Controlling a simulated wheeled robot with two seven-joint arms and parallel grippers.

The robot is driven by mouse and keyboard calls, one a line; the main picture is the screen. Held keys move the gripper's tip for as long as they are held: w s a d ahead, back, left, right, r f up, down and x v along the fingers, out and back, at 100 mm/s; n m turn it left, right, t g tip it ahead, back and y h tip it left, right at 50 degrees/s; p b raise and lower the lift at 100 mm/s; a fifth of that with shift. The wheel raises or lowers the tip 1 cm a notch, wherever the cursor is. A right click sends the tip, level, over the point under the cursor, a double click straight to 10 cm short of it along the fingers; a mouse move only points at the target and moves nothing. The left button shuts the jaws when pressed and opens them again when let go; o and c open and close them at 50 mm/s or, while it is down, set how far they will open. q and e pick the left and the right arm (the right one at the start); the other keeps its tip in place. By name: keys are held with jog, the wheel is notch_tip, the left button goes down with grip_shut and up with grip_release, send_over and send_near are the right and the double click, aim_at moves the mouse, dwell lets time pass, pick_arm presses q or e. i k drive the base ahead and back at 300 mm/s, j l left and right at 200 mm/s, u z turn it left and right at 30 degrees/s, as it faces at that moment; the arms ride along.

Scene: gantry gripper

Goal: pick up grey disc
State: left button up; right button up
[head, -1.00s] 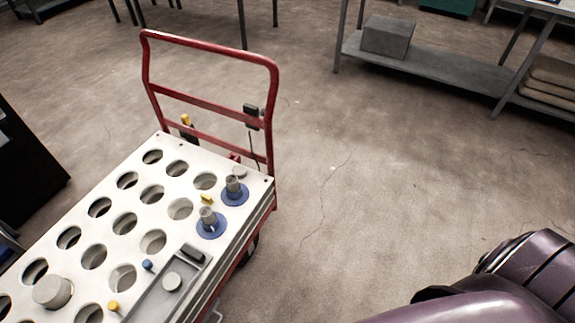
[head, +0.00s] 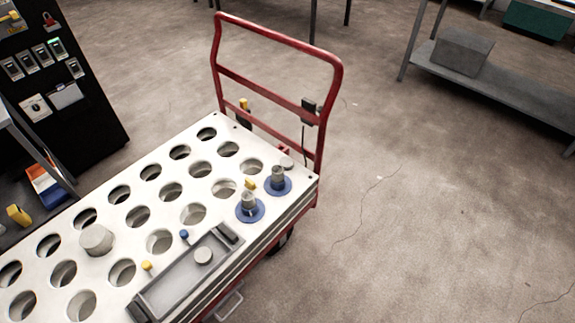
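A larger pale grey round piece (head: 96,240) with a thick side sits at one of the holes of the white perforated plate (head: 140,191). A small grey round piece (head: 287,162) is near the plate's far right corner. I cannot tell from the picture alone which of these the task means. Neither of my grippers shows in the head view.
The red cart handle (head: 281,37) rises behind the plate. Two blue-based grey fittings (head: 249,207) (head: 277,180) stand at its right edge, with small yellow and blue knobs nearby. A black panel (head: 60,84) is at the left.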

aim_at(288, 163)
jog(key=i+l+u, duration=0.15)
jog(key=u, duration=0.25)
jog(key=i+l+u, duration=0.1)
jog(key=l+u, duration=0.3)
jog(key=i+l+u, duration=0.1)
jog(key=l+u, duration=0.25)
jog(key=j, duration=0.15)
